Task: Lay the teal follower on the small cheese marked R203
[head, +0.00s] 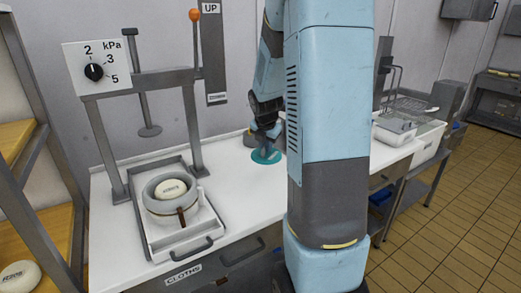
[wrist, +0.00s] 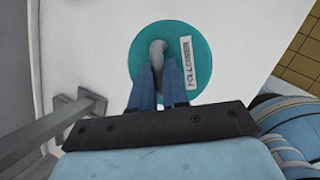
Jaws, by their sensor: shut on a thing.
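The teal follower (head: 266,159) is a round disc with a grey knob, at the right part of the white bench. In the wrist view the follower (wrist: 200,55) shows a label reading FOLLOWER. My gripper (head: 267,136) is shut on its knob; both fingers show in the wrist view (wrist: 159,70). I cannot tell whether the disc touches the bench. A small pale cheese (head: 171,188) sits inside a grey ring mould (head: 158,206) under the press; its mark is too small to read surely. Another cheese (head: 18,277) at lower left has a mark starting R20, partly unclear.
The press frame (head: 150,80) stands over a tray (head: 157,240), its plate (head: 150,131) raised above the mould. The orange-knobbed lever (head: 195,15) is near the UP sign. Free white bench lies between press and follower. Wire racks and bins (head: 415,125) are at right.

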